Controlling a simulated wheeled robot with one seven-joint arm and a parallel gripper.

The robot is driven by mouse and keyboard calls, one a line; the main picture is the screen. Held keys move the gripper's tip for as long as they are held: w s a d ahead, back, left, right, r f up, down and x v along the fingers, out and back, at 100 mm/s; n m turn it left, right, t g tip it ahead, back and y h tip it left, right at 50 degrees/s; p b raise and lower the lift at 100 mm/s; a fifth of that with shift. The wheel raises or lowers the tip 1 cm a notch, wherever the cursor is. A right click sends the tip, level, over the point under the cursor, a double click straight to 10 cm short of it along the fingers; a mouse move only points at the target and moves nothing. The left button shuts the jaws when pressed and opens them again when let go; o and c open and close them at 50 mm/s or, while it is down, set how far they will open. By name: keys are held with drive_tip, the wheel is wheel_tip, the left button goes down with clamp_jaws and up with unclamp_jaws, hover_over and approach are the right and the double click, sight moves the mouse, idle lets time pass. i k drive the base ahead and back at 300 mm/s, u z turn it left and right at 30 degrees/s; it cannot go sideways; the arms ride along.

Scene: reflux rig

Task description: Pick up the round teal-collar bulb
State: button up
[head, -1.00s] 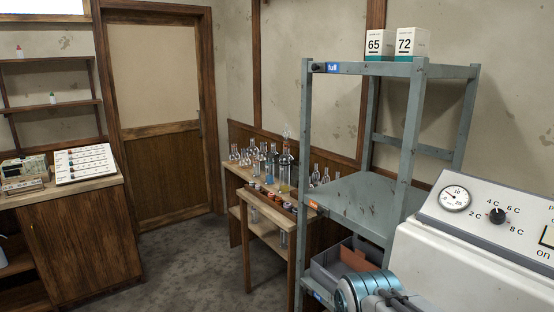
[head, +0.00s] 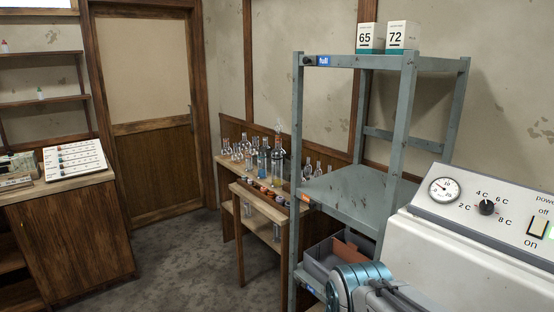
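Several glass bulbs and flasks (head: 263,158) stand close together on a wooden table against the back wall in the head view. They are too small and far off for me to tell which one is the round teal-collar bulb. A row of small items with orange and dark tops (head: 262,190) sits on a lower wooden ledge in front of them. Part of my own arm shows at the bottom edge, right of centre. My gripper's fingers do not show.
A grey metal shelf rack (head: 402,130) stands right of the glassware, with boxes marked 65 (head: 367,38) and 72 (head: 402,37) on top. A white machine with a gauge (head: 470,250) fills the lower right. A wooden cabinet (head: 72,240) stands left. Carpet (head: 185,265) between is clear.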

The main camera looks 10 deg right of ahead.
sight(278, 127)
drive_tip(key=u, duration=0.35)
drive_tip(key=k, duration=0.4)
drive_tip(key=u, duration=0.8)
drive_tip(key=i, duration=3.25)
drive_tip(key=z, duration=0.5)
drive_tip(key=i, duration=1.5)
drive_tip(key=z, duration=1.55)
drive_tip(key=i, duration=0.8)
drive_tip(key=z, duration=0.9)
